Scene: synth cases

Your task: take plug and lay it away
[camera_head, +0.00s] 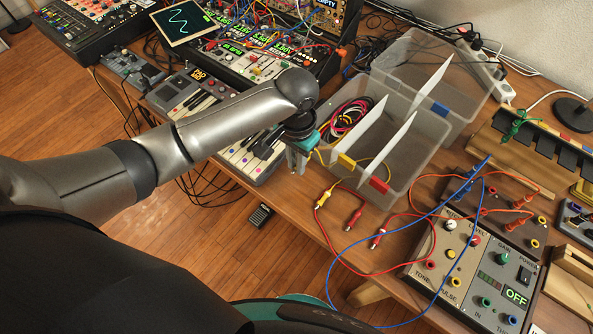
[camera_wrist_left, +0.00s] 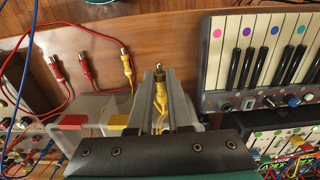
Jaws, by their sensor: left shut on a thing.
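My left gripper (camera_head: 297,168) is shut on a yellow plug (camera_wrist_left: 160,92), held between the two fingers in the left wrist view with its metal tip showing. In the head view the fingers hide most of this plug. A yellow cable runs from near the gripper towards a clear divided bin (camera_head: 412,181). The bin has white dividers with a yellow tag (camera_head: 346,160), a red tag (camera_head: 379,184) and a blue tag (camera_head: 440,109). Its left compartment holds coiled cables (camera_head: 352,112). Another yellow plug (camera_head: 324,198) and two red plugs (camera_head: 354,218) lie on the bench. My right gripper is not in view.
A piano-style keyboard (camera_head: 243,155) lies left of the gripper, with patched modules behind it. A grey control box (camera_head: 470,268) with red and blue cables stands at the right. The bench edge is close below the gripper; a small black device (camera_head: 260,215) lies on the floor.

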